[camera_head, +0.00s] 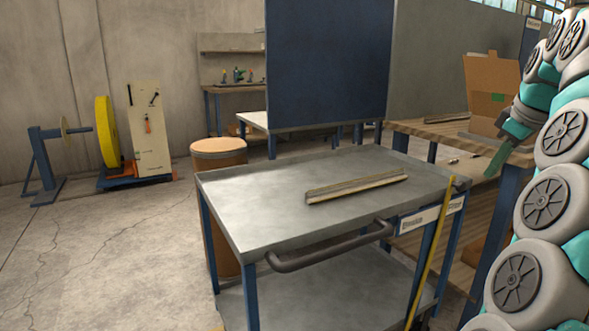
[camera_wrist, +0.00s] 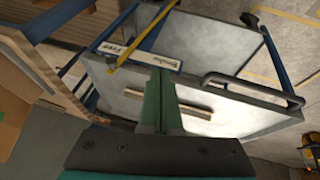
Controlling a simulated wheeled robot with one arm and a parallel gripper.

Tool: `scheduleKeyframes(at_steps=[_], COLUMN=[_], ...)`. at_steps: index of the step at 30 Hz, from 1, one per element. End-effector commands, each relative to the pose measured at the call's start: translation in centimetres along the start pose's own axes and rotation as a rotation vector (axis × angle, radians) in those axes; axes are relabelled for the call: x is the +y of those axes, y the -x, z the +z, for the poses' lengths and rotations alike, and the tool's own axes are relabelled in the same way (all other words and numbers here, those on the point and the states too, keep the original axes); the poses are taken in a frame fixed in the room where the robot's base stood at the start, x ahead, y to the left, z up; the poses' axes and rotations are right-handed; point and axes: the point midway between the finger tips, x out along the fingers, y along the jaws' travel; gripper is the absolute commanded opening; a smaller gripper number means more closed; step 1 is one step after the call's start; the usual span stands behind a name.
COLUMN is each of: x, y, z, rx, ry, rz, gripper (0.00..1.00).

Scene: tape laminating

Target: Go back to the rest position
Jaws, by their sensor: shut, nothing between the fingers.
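My gripper (camera_head: 492,170) is at the right in the head view, raised beside the wooden bench and in front of the cardboard box. Its green fingers also show in the wrist view (camera_wrist: 164,73), pressed together with nothing between them. A long thin strip (camera_head: 357,187) lies on the metal cart (camera_head: 250,205), apart from my gripper. In the wrist view the strip (camera_wrist: 205,113) shows on both sides of the fingers, which hide part of it.
A wooden bench (camera_head: 425,130) with an open cardboard box (camera_head: 488,85) stands right of the cart. A blue panel (camera_head: 328,60) rises behind the cart. A barrel (camera_head: 218,150) and a yellow reel (camera_head: 107,132) stand left. The floor at front left is clear.

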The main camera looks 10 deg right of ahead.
Motion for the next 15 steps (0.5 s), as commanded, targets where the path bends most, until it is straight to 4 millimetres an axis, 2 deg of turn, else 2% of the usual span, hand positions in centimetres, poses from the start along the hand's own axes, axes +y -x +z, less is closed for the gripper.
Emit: scheduleKeyframes(at_steps=[8, 12, 15], x=[-5.8, -10.8, -14.8], y=[-1.3, -2.3, -3.3], z=[-2.3, -3.3, -3.3], rx=[-0.025, -0.054, -0.087], ry=[0.011, 0.01, 0.001], rz=[-0.071, -0.119, -0.154], gripper=[0.0, 0.0, 0.0])
